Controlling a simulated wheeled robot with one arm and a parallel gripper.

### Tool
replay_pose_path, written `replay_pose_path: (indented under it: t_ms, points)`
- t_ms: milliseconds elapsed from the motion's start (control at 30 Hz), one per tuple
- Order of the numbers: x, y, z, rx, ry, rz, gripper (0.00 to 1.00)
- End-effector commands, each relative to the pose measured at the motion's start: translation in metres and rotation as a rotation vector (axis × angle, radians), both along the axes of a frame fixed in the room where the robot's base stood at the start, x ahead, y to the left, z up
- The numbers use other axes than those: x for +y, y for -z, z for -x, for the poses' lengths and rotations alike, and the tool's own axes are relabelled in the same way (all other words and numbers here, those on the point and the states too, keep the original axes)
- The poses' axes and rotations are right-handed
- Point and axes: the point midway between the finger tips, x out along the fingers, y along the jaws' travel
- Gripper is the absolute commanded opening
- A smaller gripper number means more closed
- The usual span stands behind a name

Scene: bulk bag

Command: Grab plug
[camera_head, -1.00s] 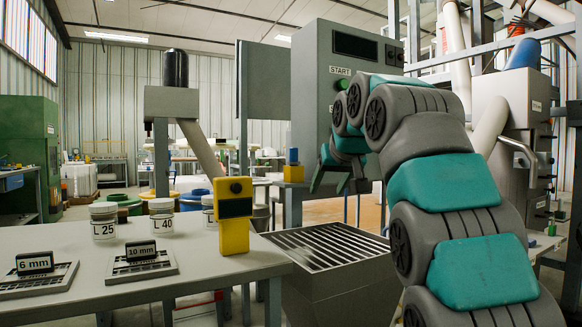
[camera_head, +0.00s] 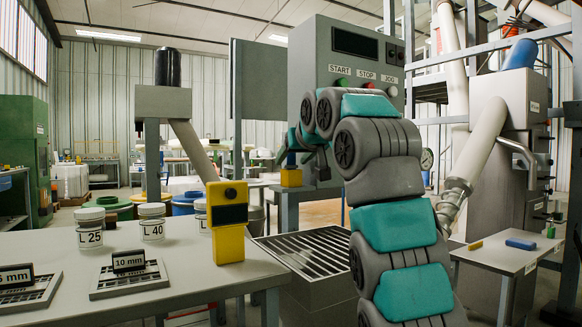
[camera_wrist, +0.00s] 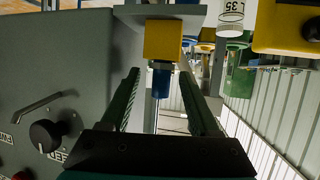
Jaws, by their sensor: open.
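The plug appears to be the blue piece (camera_head: 291,158) standing upright in a yellow block (camera_head: 291,178) on a grey stand, left of the control cabinet. The wrist view looks upside down; the yellow block (camera_wrist: 163,40) is at the top, with the blue plug (camera_wrist: 161,84) pointing down from it. My gripper (camera_wrist: 159,76) is open, its two dark green fingers on either side of the plug's line with gaps at both sides. In the head view my gripper (camera_head: 305,163) is at the yellow block, partly hidden by my wrist. I cannot tell how deep the plug is between the fingers.
The grey control cabinet (camera_head: 330,95) with START, STOP and JOG buttons is close to my gripper; its knob (camera_wrist: 46,135) shows in the wrist view. A grated hopper (camera_head: 312,252) is below. A yellow device (camera_head: 228,222) and jars stand on the left table.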

Motion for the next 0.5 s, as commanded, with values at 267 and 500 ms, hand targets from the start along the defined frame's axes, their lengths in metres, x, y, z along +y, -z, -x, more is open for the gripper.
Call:
replay_pose_path:
  t_ms: [267, 500]
  points:
    - [0.016, 0.012, -0.034, 0.006, -0.002, 0.001, 0.62]
    - [0.017, 0.014, -0.038, 0.003, -0.001, 0.001, 0.62]
